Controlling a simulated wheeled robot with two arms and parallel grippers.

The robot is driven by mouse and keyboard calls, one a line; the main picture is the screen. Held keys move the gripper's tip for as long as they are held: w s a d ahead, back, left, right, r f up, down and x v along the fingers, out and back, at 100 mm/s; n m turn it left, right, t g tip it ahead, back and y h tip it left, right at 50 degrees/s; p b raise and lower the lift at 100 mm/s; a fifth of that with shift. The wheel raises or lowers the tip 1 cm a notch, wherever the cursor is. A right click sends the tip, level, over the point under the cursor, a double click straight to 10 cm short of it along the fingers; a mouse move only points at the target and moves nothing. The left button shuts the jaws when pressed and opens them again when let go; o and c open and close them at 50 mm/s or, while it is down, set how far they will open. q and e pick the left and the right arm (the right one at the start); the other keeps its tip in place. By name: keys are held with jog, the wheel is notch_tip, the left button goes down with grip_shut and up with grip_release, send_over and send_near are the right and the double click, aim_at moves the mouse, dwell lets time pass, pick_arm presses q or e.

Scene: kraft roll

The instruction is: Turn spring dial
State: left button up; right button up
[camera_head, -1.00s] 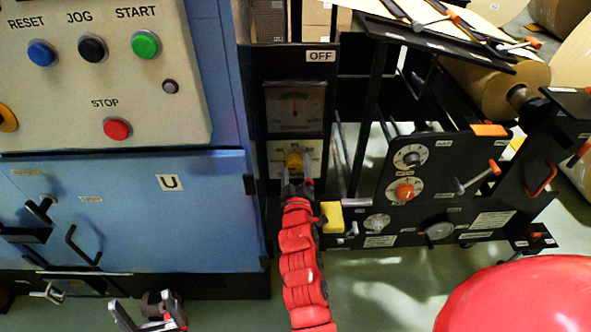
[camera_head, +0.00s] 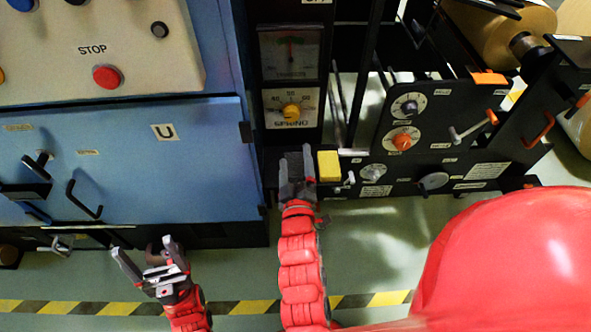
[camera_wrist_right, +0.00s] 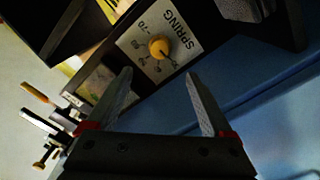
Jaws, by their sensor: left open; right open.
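The spring dial has a yellow-orange knob (camera_head: 291,111) on a white scale plate (camera_head: 275,97) lettered SPRING, below a gauge on a black panel. The knob also shows in the right wrist view (camera_wrist_right: 159,47), on its plate (camera_wrist_right: 135,42) beyond the fingertips. My right gripper (camera_head: 296,160) is open and empty below the dial, apart from it. Its open fingers also show in the right wrist view (camera_wrist_right: 160,78). My left gripper (camera_head: 147,255) is open and empty at the lower left, in front of the blue cabinet.
A gauge (camera_head: 290,52) sits above the dial. A yellow block (camera_head: 329,166) is just right of my right gripper. A panel with an orange knob (camera_head: 402,141) and levers stands to the right. The blue cabinet (camera_head: 130,150) fills the left. The floor in front is open.

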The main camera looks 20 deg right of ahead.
jog(key=shift+v, duration=1.55)
